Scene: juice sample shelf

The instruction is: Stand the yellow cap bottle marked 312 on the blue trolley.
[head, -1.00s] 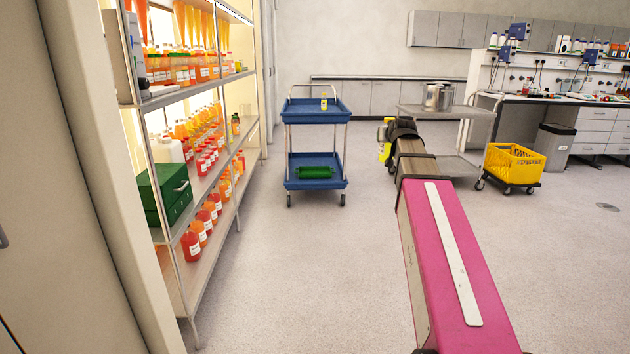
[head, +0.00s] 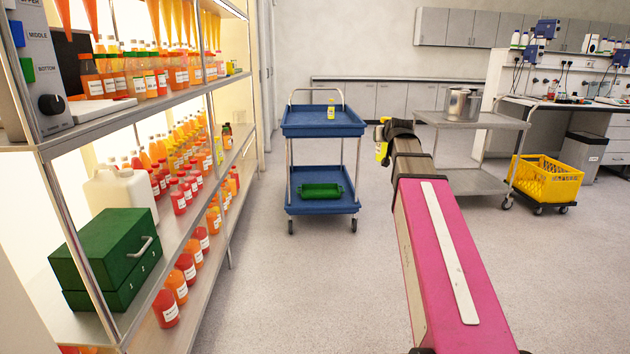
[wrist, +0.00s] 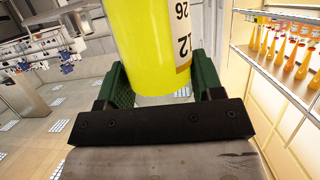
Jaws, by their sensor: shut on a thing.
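My gripper (wrist: 158,90) is shut on a yellow bottle (wrist: 145,50) in the wrist view.
Shelves of juice bottles (head: 188,255) line the left, with a green box (head: 108,250). A steel cart (head: 470,182) with a pot (head: 463,104) and a yellow crate (head: 545,180) stand right. The floor between is clear.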

